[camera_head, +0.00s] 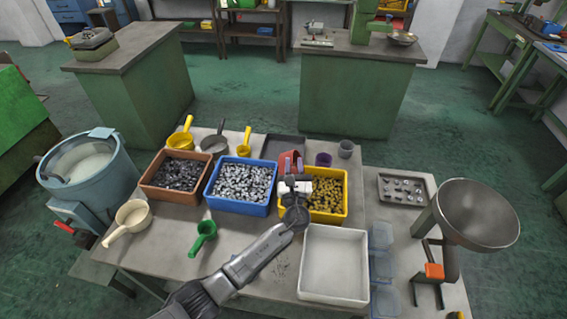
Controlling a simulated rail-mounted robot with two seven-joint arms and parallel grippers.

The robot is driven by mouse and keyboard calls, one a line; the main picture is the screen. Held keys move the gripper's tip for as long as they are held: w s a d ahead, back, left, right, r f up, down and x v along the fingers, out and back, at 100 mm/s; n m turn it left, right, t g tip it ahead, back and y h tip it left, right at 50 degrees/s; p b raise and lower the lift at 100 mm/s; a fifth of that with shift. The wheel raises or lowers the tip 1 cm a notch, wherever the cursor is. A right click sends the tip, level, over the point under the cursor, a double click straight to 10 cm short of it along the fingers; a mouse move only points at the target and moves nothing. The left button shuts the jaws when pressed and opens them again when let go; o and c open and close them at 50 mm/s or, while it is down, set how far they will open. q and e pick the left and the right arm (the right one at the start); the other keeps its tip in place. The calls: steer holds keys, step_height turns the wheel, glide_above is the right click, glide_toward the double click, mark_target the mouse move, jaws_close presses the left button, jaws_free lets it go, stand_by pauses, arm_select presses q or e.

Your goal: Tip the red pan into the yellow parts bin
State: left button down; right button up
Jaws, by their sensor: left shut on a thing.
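The yellow parts bin (343,217) stands on the bench and holds many brassy parts. My left gripper (292,178) is above the bin's left part, its arm reaching in from the bottom left. It is shut on the red pan (290,160), which shows just beyond the fingers over the bin's back left corner. The pan is small in view and partly hidden by my gripper; I cannot tell what is in it or how far it is tilted. My right gripper is not in view.
A blue bin (240,207) of silvery parts stands close left of the yellow bin, with an orange-brown bin (172,196) beyond it. An empty white tray (334,295) lies in front. A green scoop (202,238) and cream pan (131,216) lie at front left.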

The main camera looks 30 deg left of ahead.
arm_select(q)
steer(key=shift+w+d+f+m+t+h, duration=0.2)
steer(key=shift+w+d+m+h, duration=0.15)
steer(key=shift+d+m, duration=0.5)
steer(key=shift+w+d+f+m+t+h, duration=0.2)
steer(key=shift+w+d+m+h, duration=0.1)
steer(key=shift+d+m, duration=0.55)
steer(key=shift+w+d+f+m+t+h, duration=0.3)
steer(key=shift+d+m, duration=0.4)
steer(key=shift+m, duration=0.3)
